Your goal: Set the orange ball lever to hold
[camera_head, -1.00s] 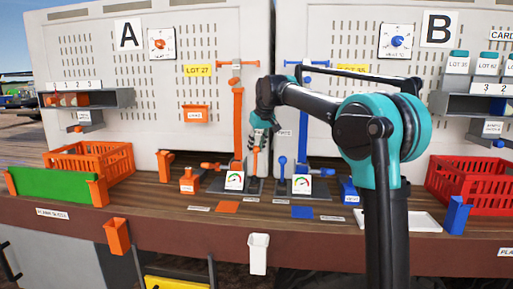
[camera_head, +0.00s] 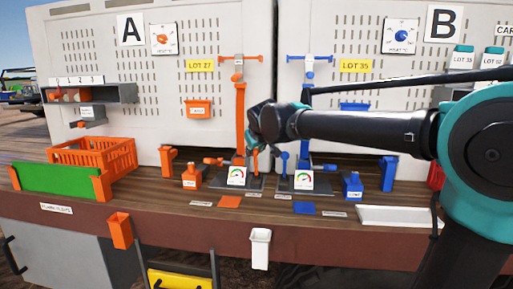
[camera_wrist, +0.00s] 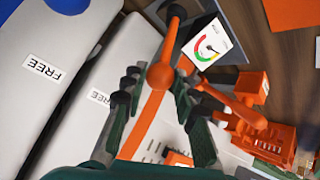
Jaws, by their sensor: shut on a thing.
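The orange ball lever (camera_head: 255,160) stands upright on the dark base plate beside the white gauge, at the middle of the bench. In the wrist view its orange ball (camera_wrist: 160,75) sits between my dark fingers, with the stem running up to its pivot. My gripper (camera_wrist: 160,90) is shut on the ball. In the head view my gripper (camera_head: 257,146) is at the lever's top, and the fingers are small and partly hidden by the wrist. The gauge (camera_head: 236,176) also shows in the wrist view (camera_wrist: 207,45). No hold label is readable.
A blue ball lever (camera_head: 284,163) stands close to the right, with its own gauge (camera_head: 303,180). An orange post (camera_head: 240,118) rises behind my gripper. White FREE labels (camera_wrist: 43,67) show in the wrist view. The bench front is mostly clear.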

